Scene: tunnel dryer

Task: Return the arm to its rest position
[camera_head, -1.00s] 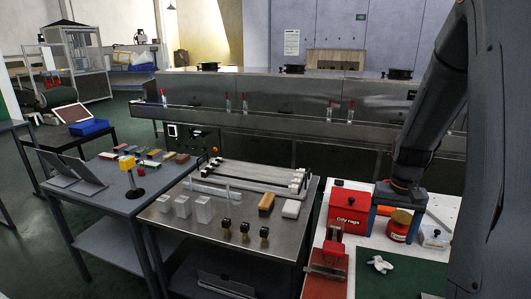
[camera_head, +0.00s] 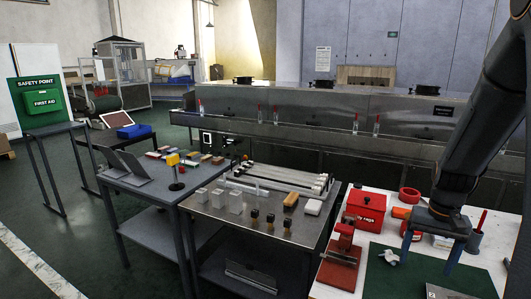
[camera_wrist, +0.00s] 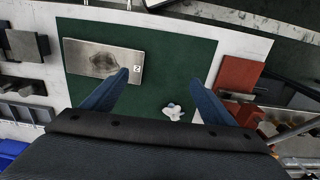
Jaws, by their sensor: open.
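My gripper (camera_head: 430,252) hangs at the lower right of the head view, at the end of my dark arm, fingers pointing down. Its two blue fingers are apart. In the wrist view my gripper (camera_wrist: 158,80) is open, with nothing between the fingertips. Below it lies a green mat (camera_wrist: 185,55) on a white-topped bench, also seen in the head view (camera_head: 405,272). A metal plate (camera_wrist: 100,62) marked 2, with a dark patch, lies on the mat. A crumpled white cloth (camera_wrist: 174,112) lies between the fingers' lines of sight, near the mat's edge.
A red oily rags box (camera_head: 362,208), a red clamp-like tool (camera_head: 340,262) and a dark cup (camera_head: 474,240) stand around the mat. A steel table (camera_head: 240,228) with blocks and stampers is to the left. Floor is free at far left.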

